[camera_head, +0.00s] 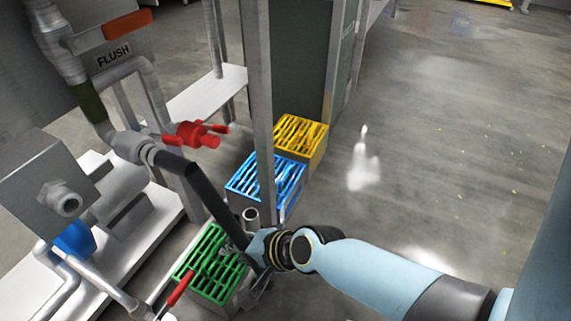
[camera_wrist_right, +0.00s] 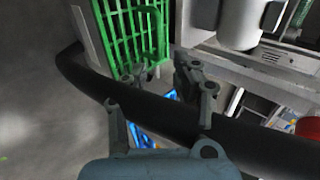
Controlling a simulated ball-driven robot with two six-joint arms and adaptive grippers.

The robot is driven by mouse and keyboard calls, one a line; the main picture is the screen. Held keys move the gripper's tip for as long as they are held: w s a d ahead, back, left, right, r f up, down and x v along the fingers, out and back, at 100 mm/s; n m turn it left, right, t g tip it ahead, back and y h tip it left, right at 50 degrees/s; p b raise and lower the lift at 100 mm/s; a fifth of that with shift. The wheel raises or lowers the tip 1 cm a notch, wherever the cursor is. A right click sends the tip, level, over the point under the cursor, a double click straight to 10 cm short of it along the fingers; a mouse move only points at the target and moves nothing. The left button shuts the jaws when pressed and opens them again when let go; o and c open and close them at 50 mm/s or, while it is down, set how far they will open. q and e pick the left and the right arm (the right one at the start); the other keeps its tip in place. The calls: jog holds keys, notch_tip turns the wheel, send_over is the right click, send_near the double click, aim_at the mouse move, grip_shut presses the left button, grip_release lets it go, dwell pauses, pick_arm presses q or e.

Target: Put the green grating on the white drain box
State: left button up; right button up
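The green grating (camera_head: 211,262) lies low in the head view, beside the metal post. Its slats fill the top of the right wrist view (camera_wrist_right: 122,22). A pale box wall (camera_wrist_right: 84,40) shows along its left side there; I cannot tell how the grating sits on it. My right gripper (camera_head: 240,252) is at the grating's right edge. In the wrist view its fingers (camera_wrist_right: 168,76) are apart, just below the grating, with a black hose crossing by them. I cannot tell whether they touch the hose or grating. My left gripper is not in view.
A blue grating (camera_head: 265,178) and a yellow grating (camera_head: 299,137) lie behind, on boxes. The black hose (camera_head: 212,200) runs down from the pipes to my right gripper. Red valve handles (camera_head: 195,134) and metal pipes crowd the left. Open floor (camera_head: 440,150) lies right.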

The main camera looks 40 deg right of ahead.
jog(key=s+d+r+n+h, duration=0.1)
jog(key=s+d+r+n, duration=0.3)
jog(key=s+r+n, duration=0.2)
jog(key=s+d+r+n+g+h, duration=0.1)
jog(key=s+d+r+n+h, duration=0.1)
jog(key=s+d+r+n, duration=0.2)
jog(key=s+r+n, duration=0.3)
jog(key=s+n, duration=0.1)
jog(key=n, duration=0.1)
jog(key=shift+d+r, duration=0.2)
jog(key=shift+d, duration=0.05)
